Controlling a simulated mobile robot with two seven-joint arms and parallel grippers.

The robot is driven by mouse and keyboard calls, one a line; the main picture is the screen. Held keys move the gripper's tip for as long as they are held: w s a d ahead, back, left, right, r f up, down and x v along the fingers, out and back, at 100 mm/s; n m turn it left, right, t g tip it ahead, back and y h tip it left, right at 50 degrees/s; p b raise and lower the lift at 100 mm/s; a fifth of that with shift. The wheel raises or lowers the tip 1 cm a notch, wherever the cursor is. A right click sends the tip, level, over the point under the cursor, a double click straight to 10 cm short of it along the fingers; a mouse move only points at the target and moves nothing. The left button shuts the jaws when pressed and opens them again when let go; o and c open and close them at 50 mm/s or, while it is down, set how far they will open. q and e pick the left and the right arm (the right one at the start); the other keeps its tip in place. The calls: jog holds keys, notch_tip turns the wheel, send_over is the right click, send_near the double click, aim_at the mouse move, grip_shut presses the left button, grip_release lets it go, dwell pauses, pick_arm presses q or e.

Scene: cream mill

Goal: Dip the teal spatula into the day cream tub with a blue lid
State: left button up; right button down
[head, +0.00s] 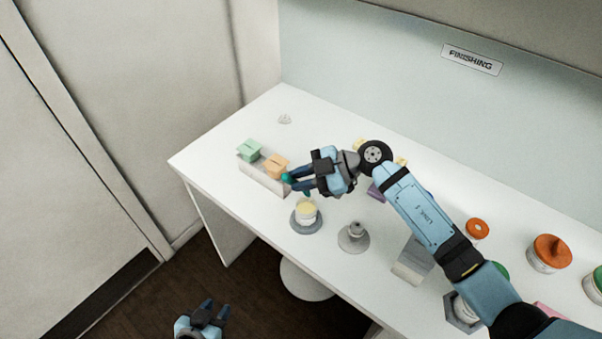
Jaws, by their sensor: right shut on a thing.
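My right gripper (291,184) reaches across the table from the right, its fingers pointing left. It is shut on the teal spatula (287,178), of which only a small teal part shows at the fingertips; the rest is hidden. Just below the fingers, an open white tub with pale yellow cream (306,212) stands on a round grey base. The spatula appears above and to the left of this tub, apart from it. I see no blue lid, so I cannot tell whether this is the day cream tub. My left gripper (214,310) is low over the floor, open and empty.
A tray (261,178) with a green box (249,150) and an orange box (274,165) lies left of the gripper. A grey weight-like object (355,233) stands right of the tub. Orange-lidded jars (549,252) stand at right. The table's left corner is clear.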

notch_tip(320, 180, down, 3)
jog(key=b, duration=0.3)
notch_tip(320, 180, down, 5)
jog(key=shift+f+b, duration=0.2)
jog(key=shift+b, duration=1)
